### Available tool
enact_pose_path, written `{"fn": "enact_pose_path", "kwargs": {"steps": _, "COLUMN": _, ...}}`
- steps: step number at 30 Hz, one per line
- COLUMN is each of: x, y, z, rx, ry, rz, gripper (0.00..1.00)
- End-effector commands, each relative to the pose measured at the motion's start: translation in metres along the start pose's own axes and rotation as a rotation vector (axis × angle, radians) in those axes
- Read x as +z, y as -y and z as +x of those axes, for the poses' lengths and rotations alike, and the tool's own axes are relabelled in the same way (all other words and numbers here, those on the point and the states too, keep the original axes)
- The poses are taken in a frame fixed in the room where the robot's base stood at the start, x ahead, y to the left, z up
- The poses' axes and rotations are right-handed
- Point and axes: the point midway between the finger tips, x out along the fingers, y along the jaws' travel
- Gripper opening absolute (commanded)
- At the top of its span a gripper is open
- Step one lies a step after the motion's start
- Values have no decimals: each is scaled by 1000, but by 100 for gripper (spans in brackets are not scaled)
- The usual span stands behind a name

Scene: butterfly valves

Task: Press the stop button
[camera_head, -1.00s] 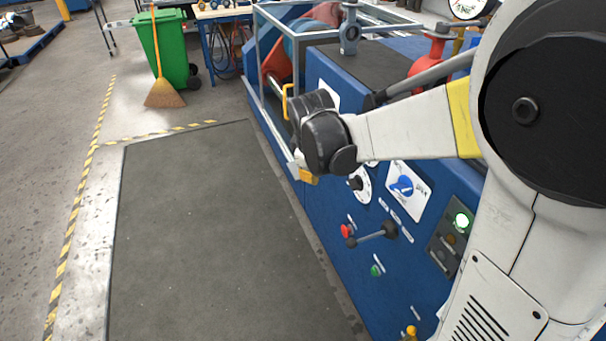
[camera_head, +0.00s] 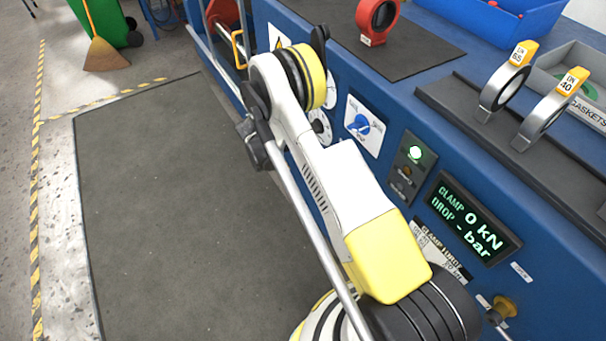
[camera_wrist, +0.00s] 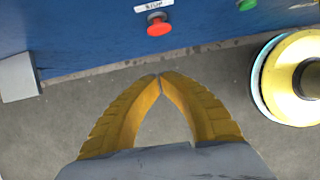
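The red stop button (camera_wrist: 158,27) sticks out from the blue machine front at the top of the wrist view, with a small white label (camera_wrist: 153,5) above it that is only partly readable. My gripper (camera_wrist: 159,76) has yellow fingers whose tips meet, with nothing between them. The tips are below the button in the wrist view and apart from it. In the head view my arm covers the lower machine front, so the red button and my gripper are hidden there.
A green button (camera_wrist: 246,4) is right of the red one. A dark mat (camera_head: 150,220) lies on the open floor at left.

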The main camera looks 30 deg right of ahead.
Motion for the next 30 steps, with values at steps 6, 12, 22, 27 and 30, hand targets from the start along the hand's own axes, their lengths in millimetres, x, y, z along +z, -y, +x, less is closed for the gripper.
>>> {"fn": "enact_pose_path", "kwargs": {"steps": 6, "x": -2, "y": 3, "z": 9, "rx": -8, "ry": 5, "rz": -22, "gripper": 0}}
{"fn": "enact_pose_path", "kwargs": {"steps": 12, "x": -2, "y": 2, "z": 9, "rx": -8, "ry": 4, "rz": -20, "gripper": 0}}
{"fn": "enact_pose_path", "kwargs": {"steps": 22, "x": -3, "y": 2, "z": 46, "rx": -8, "ry": 4, "rz": -18, "gripper": 0}}
{"fn": "enact_pose_path", "kwargs": {"steps": 27, "x": -3, "y": 3, "z": 84, "rx": -7, "ry": 4, "rz": -17, "gripper": 0}}
{"fn": "enact_pose_path", "kwargs": {"steps": 30, "x": -3, "y": 3, "z": 105, "rx": -7, "ry": 4, "rz": -18, "gripper": 0}}
